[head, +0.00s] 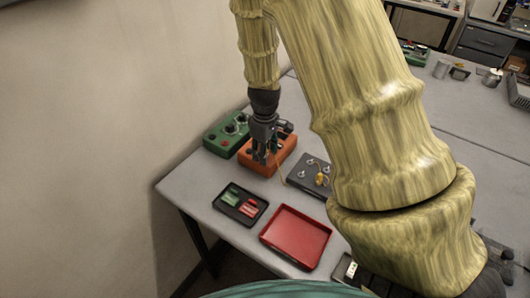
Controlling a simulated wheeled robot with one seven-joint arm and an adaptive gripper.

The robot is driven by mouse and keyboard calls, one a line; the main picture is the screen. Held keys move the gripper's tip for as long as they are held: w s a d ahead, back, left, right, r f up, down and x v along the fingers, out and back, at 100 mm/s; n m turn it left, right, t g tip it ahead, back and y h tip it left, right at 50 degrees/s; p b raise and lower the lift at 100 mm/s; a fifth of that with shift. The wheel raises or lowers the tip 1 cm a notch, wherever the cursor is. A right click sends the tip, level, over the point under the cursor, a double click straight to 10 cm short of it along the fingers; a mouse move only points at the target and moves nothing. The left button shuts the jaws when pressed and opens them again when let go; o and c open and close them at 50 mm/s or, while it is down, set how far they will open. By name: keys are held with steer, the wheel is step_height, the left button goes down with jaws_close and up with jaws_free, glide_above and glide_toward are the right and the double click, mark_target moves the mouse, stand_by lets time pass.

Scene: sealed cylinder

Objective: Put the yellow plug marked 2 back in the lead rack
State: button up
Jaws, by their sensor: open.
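My gripper (262,154) is open and points down at the front left of an orange box (287,153), on the left part of the table. I cannot tell whether it touches the box. A small yellow piece (322,179) sits on a dark panel (298,179) with several round metal fittings, right of the gripper. It may be the yellow plug, but no number is readable. A thin yellowish lead (277,168) runs down beside the gripper toward the panel. I cannot tell for certain which thing is the lead rack. My arm hides the panel's right side.
A green box (226,134) with dials stands behind left, near the wall. In front are a black tray (231,214) with green and red pieces and an empty red tray (296,237). The table's right middle is largely clear.

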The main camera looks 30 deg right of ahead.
jaws_close()
steer(key=shift+w+r, duration=0.1)
steer(key=shift+r, duration=0.1)
steer(key=shift+r+p, duration=2.45)
steer(key=shift+r, duration=0.3)
steer(key=shift+r, duration=0.1)
